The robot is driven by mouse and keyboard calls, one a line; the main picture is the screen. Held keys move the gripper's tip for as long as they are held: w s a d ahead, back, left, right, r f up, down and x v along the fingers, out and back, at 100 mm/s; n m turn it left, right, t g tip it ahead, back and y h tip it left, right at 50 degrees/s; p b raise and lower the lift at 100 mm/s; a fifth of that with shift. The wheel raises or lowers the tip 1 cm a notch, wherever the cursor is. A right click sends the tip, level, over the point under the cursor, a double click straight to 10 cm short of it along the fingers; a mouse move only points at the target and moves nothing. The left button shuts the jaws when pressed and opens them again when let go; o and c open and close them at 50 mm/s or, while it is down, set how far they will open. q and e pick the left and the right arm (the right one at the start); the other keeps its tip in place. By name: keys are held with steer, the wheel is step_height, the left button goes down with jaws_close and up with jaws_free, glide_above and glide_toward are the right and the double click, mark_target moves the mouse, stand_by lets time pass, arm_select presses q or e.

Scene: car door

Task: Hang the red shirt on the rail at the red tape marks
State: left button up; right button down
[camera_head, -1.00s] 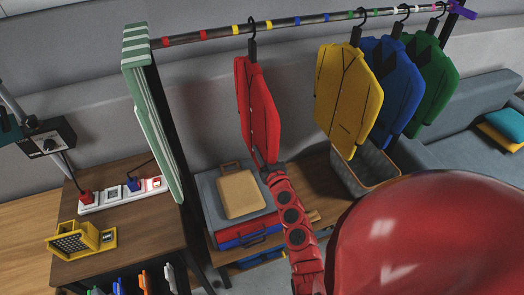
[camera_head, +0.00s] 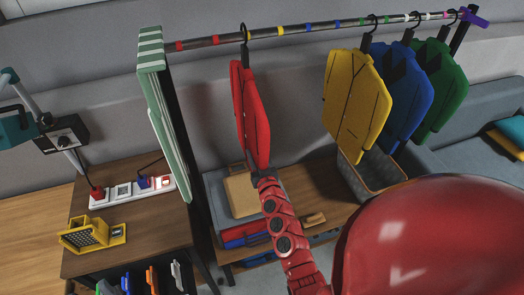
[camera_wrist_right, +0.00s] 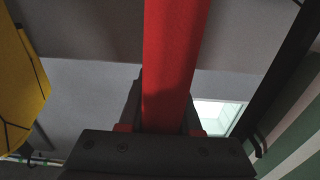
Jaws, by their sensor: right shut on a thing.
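The red shirt (camera_head: 250,115) hangs from a dark hanger whose hook (camera_head: 245,32) is at the rail (camera_head: 320,28), by the first yellow tape mark. Two red tape marks, one (camera_head: 213,41) nearer the hook and one (camera_head: 179,46) farther left, lie to the left of it. My right gripper (camera_head: 261,176) is at the shirt's lower edge. In the right wrist view, the red shirt (camera_wrist_right: 175,60) runs up from between the fingers, which are shut on it. My left gripper is not in view.
Yellow (camera_head: 355,100), blue (camera_head: 403,90) and green (camera_head: 441,90) shirts hang to the right, with free rail between. A green-striped board (camera_head: 163,110) stands at the rail's left end. A suitcase with a tan box (camera_head: 241,190) and a grey basket (camera_head: 372,176) sit below.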

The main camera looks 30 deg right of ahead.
steer(key=w+a+f+p, duration=0.1)
steer(key=w+a, duration=0.1)
steer(key=a, duration=0.9)
steer(key=shift+w+a, duration=0.25)
steer(key=shift+w, duration=0.15)
stand_by(0.4)
steer(key=c, duration=0.5)
jaws_free()
steer(key=shift+s, duration=0.1)
